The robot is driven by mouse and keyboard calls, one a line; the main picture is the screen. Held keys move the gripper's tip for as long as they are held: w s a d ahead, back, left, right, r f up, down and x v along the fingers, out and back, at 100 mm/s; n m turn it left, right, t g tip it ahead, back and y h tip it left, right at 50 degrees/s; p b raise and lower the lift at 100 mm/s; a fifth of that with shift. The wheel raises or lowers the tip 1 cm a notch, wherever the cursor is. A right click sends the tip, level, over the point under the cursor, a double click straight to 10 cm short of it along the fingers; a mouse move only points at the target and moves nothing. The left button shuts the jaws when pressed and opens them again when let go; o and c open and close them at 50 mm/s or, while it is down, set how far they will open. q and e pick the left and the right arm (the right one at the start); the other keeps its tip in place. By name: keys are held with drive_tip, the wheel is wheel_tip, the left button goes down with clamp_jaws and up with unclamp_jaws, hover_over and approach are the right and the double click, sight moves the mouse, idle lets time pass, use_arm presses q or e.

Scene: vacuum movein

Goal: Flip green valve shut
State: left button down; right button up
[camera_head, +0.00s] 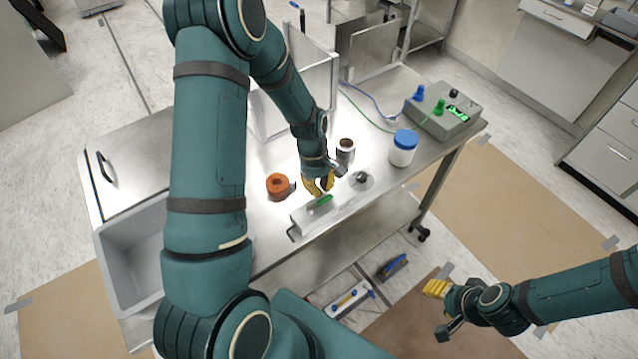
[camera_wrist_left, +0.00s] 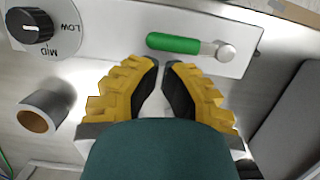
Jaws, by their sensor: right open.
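The green valve handle (camera_head: 320,203) lies lengthwise along a pale metal panel box on the table's front side. In the left wrist view the green handle (camera_wrist_left: 173,43) lies level, with a round metal pivot (camera_wrist_left: 225,52) at its right end. My left gripper (camera_head: 318,190) points down just behind the handle. Its yellow fingertips (camera_wrist_left: 162,66) are close together with a narrow empty gap, just short of the handle and apart from it. My right gripper (camera_head: 436,308) is open and empty at the lower right, away from the table.
A dial marked LOW and MID (camera_wrist_left: 30,25) sits on the same panel. Near my left gripper stand an orange roll (camera_head: 278,185), a metal cylinder (camera_head: 346,150) and a blue-lidded jar (camera_head: 403,148). A control box (camera_head: 445,110) with cables stands at the back right.

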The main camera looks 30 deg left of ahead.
sight(333, 208)
use_arm(q)
drive_tip(key=shift+d+m, duration=0.7)
drive_tip(key=shift+m, duration=0.5)
drive_tip(key=shift+s+d+m+g+y, duration=0.1)
drive_tip(key=shift+d+m+g+y, duration=0.2)
drive_tip(key=shift+d+m+g, duration=0.55)
drive_tip(key=m, duration=0.1)
drive_tip(key=d+m, duration=0.1)
drive_tip(key=m, duration=0.1)
drive_tip(key=s+m+b, duration=0.1)
drive_tip(key=m, duration=0.1)
drive_tip(key=shift+d+y, duration=0.35)
drive_tip(key=shift+y, duration=0.05)
drive_tip(key=m, duration=0.1)
drive_tip(key=s+d+m, duration=0.1)
drive_tip(key=m, duration=0.1)
drive_tip(key=s+m+y+b, duration=0.1)
drive_tip(key=m, duration=0.1)
drive_tip(key=shift+s+d, duration=0.15)
drive_tip(key=shift+d, duration=0.25)
drive_tip(key=shift+s+d+m+y+b, duration=0.15)
drive_tip(key=shift+s+m, duration=0.2)
drive_tip(key=shift+m, duration=0.3)
drive_tip(key=shift+s+m+y+b, duration=0.2)
drive_tip(key=shift+s+m, duration=0.1)
drive_tip(key=shift+m, duration=0.35)
drive_tip(key=shift+s+d+m+y+b, duration=0.15)
drive_tip(key=shift+s+m, duration=0.2)
drive_tip(key=shift+m, duration=0.3)
drive_tip(key=shift+s, duration=0.15)
